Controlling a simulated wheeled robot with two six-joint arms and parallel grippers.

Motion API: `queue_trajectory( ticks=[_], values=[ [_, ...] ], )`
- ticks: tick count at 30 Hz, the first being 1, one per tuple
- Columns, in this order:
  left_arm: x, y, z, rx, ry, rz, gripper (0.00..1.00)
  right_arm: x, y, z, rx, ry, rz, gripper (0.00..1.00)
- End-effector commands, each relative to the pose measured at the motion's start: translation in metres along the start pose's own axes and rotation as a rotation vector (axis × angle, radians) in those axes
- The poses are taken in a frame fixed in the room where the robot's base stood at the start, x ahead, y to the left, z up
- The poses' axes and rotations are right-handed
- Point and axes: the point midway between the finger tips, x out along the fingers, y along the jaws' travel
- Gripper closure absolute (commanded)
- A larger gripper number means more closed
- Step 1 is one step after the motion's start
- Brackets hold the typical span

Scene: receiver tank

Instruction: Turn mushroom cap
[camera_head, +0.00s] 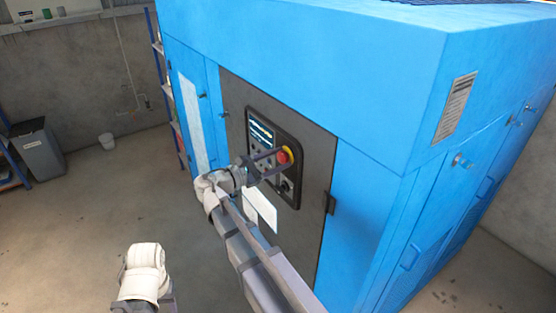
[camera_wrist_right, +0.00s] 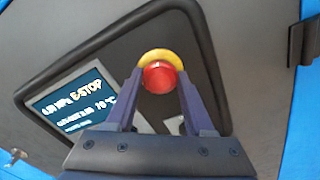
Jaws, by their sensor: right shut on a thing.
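The red mushroom cap (camera_head: 284,156) sits on a yellow ring on the dark control panel (camera_head: 293,190) of the blue cabinet. The cap also shows in the right wrist view (camera_wrist_right: 159,77), with the yellow ring (camera_wrist_right: 160,55) behind it. My right gripper (camera_head: 275,160) reaches the panel and is shut on the cap. In the right wrist view its two fingers (camera_wrist_right: 159,86) stand on either side of the cap. The panel screen (camera_wrist_right: 75,100) reads "E-STOP". My left gripper is not in view; only part of my left arm shows at the bottom.
The blue cabinet (camera_head: 380,80) fills the middle and right, with a grey door (camera_head: 235,105) around the panel. A black hinge or latch (camera_head: 330,203) is right of the panel. The floor at left is clear.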

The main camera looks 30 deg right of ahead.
Motion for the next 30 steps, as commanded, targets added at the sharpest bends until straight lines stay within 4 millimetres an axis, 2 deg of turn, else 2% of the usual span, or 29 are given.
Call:
queue_trajectory(
  ticks=[15, 30],
  values=[
    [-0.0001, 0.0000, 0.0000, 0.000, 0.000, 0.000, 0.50, 0.0002, -0.0002, 0.0000, 0.386, 0.000, -0.001, 1.00],
    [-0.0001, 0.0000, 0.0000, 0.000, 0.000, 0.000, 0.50, 0.0004, -0.0001, 0.0001, 0.510, 0.000, -0.001, 1.00]
  ],
)
